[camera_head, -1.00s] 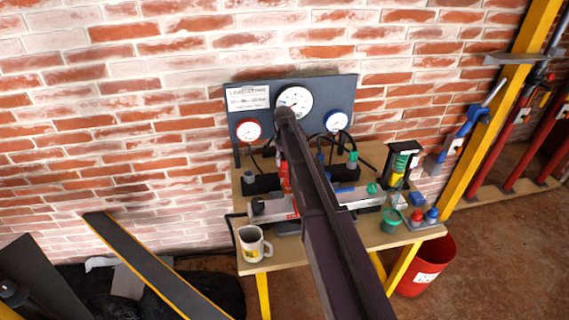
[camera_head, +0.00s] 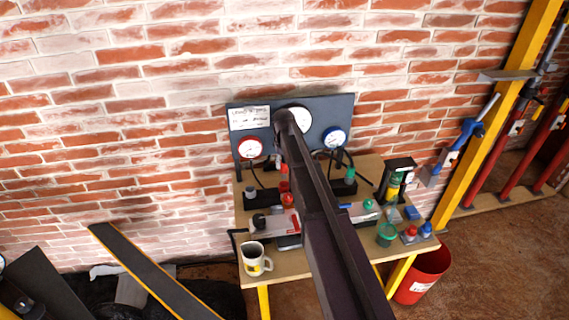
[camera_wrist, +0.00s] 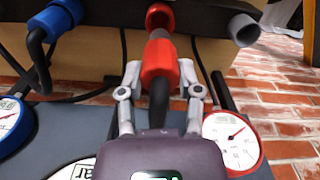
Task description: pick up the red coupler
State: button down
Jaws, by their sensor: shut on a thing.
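The red coupler (camera_wrist: 159,62) is in the middle of the wrist view, on the end of a black hose. My gripper (camera_wrist: 160,78) has a finger on each side of it and is shut on it. Just beyond it, a red-rimmed socket (camera_wrist: 160,16) sits on a black block (camera_wrist: 100,12); the coupler's front is close to this socket, and I cannot tell whether they touch. In the head view, red parts (camera_head: 284,186) show beside my dark arm, which hides much of the gripper area.
A gauge board (camera_head: 240,140) stands behind the table (camera_head: 290,265). A blue coupler (camera_wrist: 55,18) on a hose is at left in the wrist view. A red bucket (camera_head: 425,275) stands right.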

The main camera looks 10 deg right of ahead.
jog(key=shift+r+p, duration=1.15)
jog(key=shift+r, duration=0.4)
jog(key=shift+r+p, duration=1.3)
jog(key=shift+a, duration=0.15)
jog(key=a, duration=0.9)
jog(key=shift+a, duration=0.35)
jog(key=shift+a, duration=0.2)
jog(key=shift+a, duration=1.55)
jog(key=shift+f, duration=0.15)
